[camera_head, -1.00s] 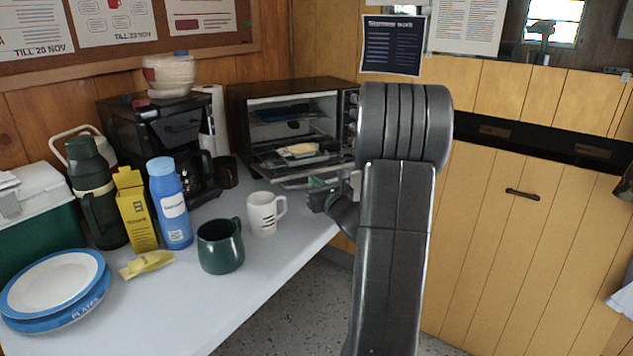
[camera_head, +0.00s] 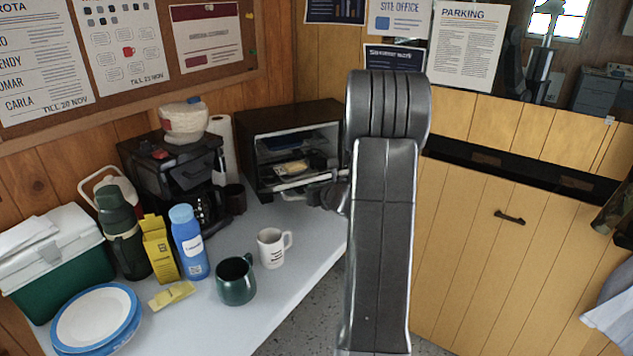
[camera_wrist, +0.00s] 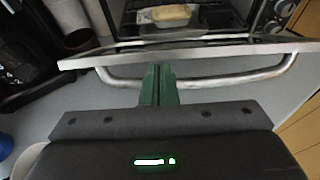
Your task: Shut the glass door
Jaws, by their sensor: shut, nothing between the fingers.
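The glass door (camera_wrist: 190,47) belongs to a black toaster oven (camera_head: 247,157) at the back of the counter. It stands open, its silver top edge towards me in the wrist view, with a curved metal handle (camera_wrist: 235,80) along its outer side. In the head view the door (camera_head: 305,182) shows as a pale bar across the oven's lower front. My gripper (camera_wrist: 158,70) is shut and empty; its green fingertips overlap the handle and reach the door's edge. Whether they press on it I cannot tell. In the head view my arm hides the oven's right side and most of the gripper.
A dish of food (camera_wrist: 165,14) sits on the rack inside the oven. A coffee maker (camera_head: 170,165) stands left of it. A white mug (camera_head: 271,247), a green mug (camera_head: 236,280) and a blue bottle (camera_head: 189,243) stand in front. The counter's right edge (camera_head: 322,262) lies beside my arm.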

